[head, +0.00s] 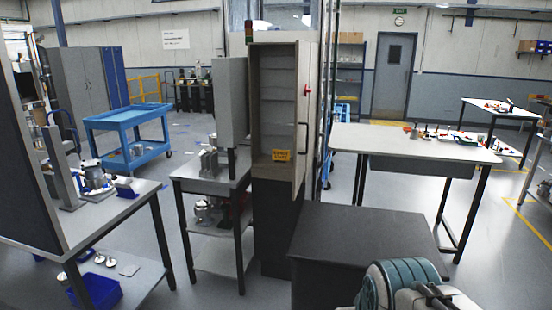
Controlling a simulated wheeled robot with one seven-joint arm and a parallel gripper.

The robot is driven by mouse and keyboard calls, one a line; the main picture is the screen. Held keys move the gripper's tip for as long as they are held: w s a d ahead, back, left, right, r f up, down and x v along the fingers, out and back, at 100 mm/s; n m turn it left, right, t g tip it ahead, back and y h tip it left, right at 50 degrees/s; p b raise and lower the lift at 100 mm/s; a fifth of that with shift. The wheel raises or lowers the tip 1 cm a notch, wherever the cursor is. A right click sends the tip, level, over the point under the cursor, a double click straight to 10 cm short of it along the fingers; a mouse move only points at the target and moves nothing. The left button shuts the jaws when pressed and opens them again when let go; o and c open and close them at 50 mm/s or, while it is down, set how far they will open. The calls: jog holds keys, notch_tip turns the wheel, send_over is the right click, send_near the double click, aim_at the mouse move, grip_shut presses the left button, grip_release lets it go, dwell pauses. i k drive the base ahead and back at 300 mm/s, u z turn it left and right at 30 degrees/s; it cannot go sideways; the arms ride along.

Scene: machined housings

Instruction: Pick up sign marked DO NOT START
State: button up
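A small orange-yellow sign (281,156) with dark lettering stands upright low in the tall open grey cabinet (258,120), near the middle of the head view. Its lettering is too small to read with certainty. Teal and white parts of my own arm show at the bottom right, low and well to the right of the sign. My gripper's fingertips are not visible.
A dark flat-topped block (360,240) stands in front and to the right of the cabinet. A machine bench (215,178) adjoins the cabinet's left side. A light table (415,143) stands right, a workbench (110,215) left, and a blue cart (125,118) behind.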

aim_at(283, 156)
jog(key=u, duration=0.7)
jog(key=i, duration=1.4)
jog(key=u, duration=0.4)
jog(key=i, duration=1.4)
jog(key=z, duration=1.25)
jog(key=i, duration=0.95)
jog(key=z, duration=0.75)
